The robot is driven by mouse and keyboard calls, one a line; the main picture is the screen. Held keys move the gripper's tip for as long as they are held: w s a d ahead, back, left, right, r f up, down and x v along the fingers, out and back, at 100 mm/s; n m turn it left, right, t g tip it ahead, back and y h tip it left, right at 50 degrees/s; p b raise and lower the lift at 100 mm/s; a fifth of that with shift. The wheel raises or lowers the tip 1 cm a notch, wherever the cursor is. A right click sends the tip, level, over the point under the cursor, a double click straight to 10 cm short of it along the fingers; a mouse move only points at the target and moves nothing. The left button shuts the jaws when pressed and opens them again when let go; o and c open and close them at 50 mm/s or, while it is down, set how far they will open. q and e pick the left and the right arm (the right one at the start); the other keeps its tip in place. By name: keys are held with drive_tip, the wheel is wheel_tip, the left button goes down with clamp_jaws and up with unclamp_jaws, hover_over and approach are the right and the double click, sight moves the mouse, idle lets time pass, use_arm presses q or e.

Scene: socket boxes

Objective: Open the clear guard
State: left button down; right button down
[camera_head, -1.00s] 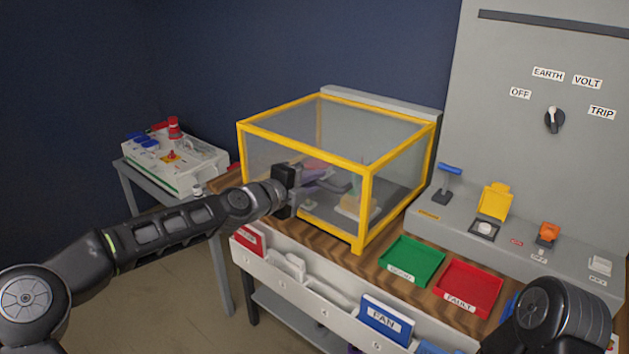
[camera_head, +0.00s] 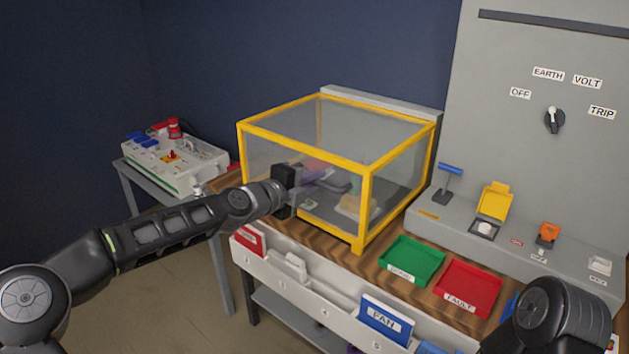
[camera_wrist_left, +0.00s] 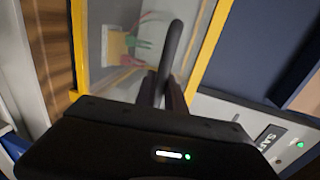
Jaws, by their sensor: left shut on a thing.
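The clear guard (camera_head: 368,205) is a see-through box with a yellow frame on the wooden bench, and it looks closed. It also shows in the left wrist view (camera_wrist_left: 209,45). A dark handle (camera_wrist_left: 172,45) stands out from its front face. My left gripper (camera_head: 308,187) is at the front face of the guard, shut on the handle. Blurred coloured items sit behind the clear panels. My right arm shows at the lower right of the head view, but its gripper is out of the picture.
A green tray (camera_head: 411,261) and a red FAULT tray (camera_head: 468,288) lie right of the guard. A grey panel with a rotary knob (camera_head: 554,120) stands at the right. A white rack (camera_head: 290,283) runs along the bench front. A side table holds a control box (camera_head: 180,165).

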use_arm(q)
drive_tip(key=w+d+r+p, duration=0.1)
drive_tip(key=r+p, duration=0.4)
drive_tip(key=r, duration=0.7)
drive_tip(key=w+d+r+p, duration=0.1)
drive_tip(key=r+p, duration=0.4)
drive_tip(key=r, duration=0.7)
drive_tip(key=shift+w+d+r, duration=0.15)
drive_tip(key=shift+w+d, duration=0.15)
drive_tip(key=shift+w, duration=0.5)
